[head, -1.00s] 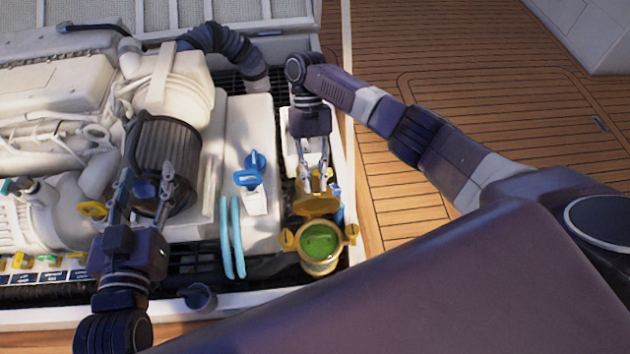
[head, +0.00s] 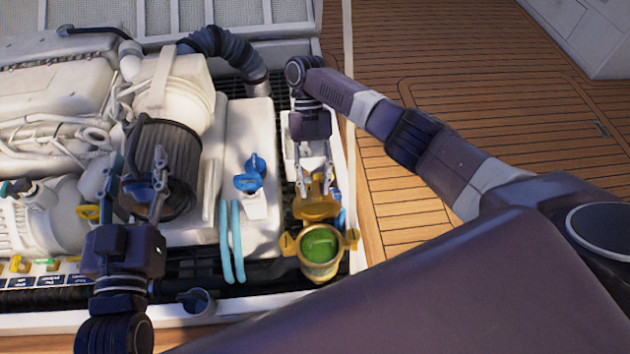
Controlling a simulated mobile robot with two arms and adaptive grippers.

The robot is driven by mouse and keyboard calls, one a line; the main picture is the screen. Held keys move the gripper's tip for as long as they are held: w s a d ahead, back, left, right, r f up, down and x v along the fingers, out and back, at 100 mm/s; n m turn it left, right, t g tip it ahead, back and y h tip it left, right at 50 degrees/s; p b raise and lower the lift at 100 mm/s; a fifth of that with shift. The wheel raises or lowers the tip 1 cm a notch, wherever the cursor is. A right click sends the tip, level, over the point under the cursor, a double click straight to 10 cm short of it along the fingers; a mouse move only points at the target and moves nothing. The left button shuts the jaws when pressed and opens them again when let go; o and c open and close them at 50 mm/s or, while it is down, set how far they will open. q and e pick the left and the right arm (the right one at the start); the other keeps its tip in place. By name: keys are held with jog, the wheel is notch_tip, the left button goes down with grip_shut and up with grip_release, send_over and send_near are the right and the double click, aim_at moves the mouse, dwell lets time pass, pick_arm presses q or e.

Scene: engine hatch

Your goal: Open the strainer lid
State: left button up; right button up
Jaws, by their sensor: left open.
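The brass strainer (head: 319,265) stands at the front right corner of the engine bay, its round mouth open and green inside. Its brass lid (head: 317,208) is tilted up behind the mouth, clear of the opening. My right gripper (head: 316,186) points down at the lid's upper edge from behind. Its fingers show some space between them, but whether they grip the lid is unclear. My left gripper (head: 138,175) is open and empty, in front of the dark ribbed cylinder and well left of the strainer.
A blue-handled valve (head: 250,174) and two light blue hoses (head: 232,242) are left of the strainer. A dark ribbed cylinder (head: 176,160) stands beyond my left gripper. The white hatch rim (head: 250,300) runs along the front. Wooden deck (head: 480,110) lies clear at the right.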

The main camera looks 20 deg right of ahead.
jog(key=shift+d+f, duration=0.25)
jog(key=shift+f, duration=0.3)
jog(key=shift+w+r, duration=0.15)
jog(key=v, duration=1.2)
jog(key=shift+s+r, duration=0.25)
